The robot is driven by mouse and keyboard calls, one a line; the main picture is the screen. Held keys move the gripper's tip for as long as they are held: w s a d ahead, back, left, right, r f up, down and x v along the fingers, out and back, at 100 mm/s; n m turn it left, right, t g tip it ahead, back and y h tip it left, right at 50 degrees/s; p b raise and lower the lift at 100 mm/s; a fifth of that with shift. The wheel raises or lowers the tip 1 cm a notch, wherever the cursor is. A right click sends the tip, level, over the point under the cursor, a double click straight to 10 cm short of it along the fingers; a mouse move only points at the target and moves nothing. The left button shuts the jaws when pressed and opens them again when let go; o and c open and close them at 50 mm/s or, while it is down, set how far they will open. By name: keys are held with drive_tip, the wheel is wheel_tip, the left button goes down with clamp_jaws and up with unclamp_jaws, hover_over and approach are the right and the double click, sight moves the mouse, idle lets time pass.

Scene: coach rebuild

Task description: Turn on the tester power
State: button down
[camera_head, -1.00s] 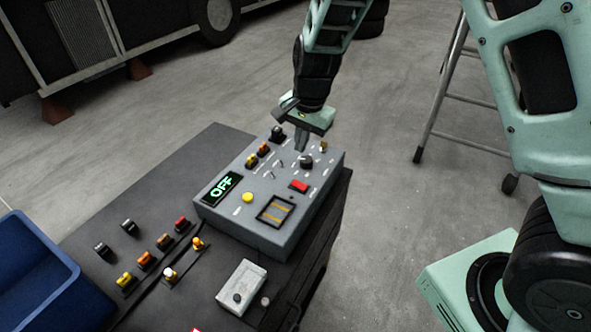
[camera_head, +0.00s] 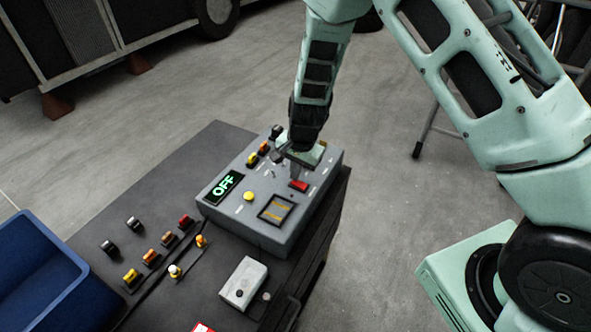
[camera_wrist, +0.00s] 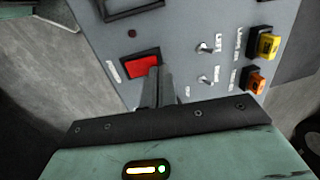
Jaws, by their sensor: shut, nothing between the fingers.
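The tester (camera_head: 240,217) is a grey box on a dark bench, and its display (camera_head: 223,187) reads OFF in green. A red rocker switch (camera_head: 299,186) sits on its top panel; it also shows in the wrist view (camera_wrist: 142,66). My gripper (camera_head: 297,174) is shut and empty, just above the panel beside the red switch. In the wrist view its fingertips (camera_wrist: 155,72) overlap the right edge of the red switch. I cannot tell whether they touch it. The knob seen near there earlier is hidden behind my gripper.
The panel also holds a yellow button (camera_head: 249,196), a dark framed window (camera_head: 276,209), and small toggles (camera_wrist: 207,48). Yellow and orange connectors (camera_wrist: 262,45) stand along one edge. A blue bin (camera_head: 40,270) and a small white box (camera_head: 243,283) are on the left and front.

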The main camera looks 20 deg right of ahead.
sight(306, 184)
drive_tip(key=shift+p, duration=0.35)
drive_tip(key=shift+a+f, duration=0.1)
drive_tip(key=shift+f, duration=0.1)
drive_tip(key=shift+s+d+r, duration=0.35)
drive_tip(key=shift+s+d, duration=0.15)
drive_tip(key=shift+d, duration=0.05)
wheel_tip(306, 184, up, 17)
drive_tip(key=s+d+b, duration=0.1)
drive_tip(key=b, duration=0.1)
drive_tip(key=shift+s+r+b, duration=0.15)
drive_tip(key=shift+s+b, duration=0.05)
drive_tip(key=shift+b, duration=0.15)
drive_tip(key=shift+d, duration=0.1)
idle(0.4)
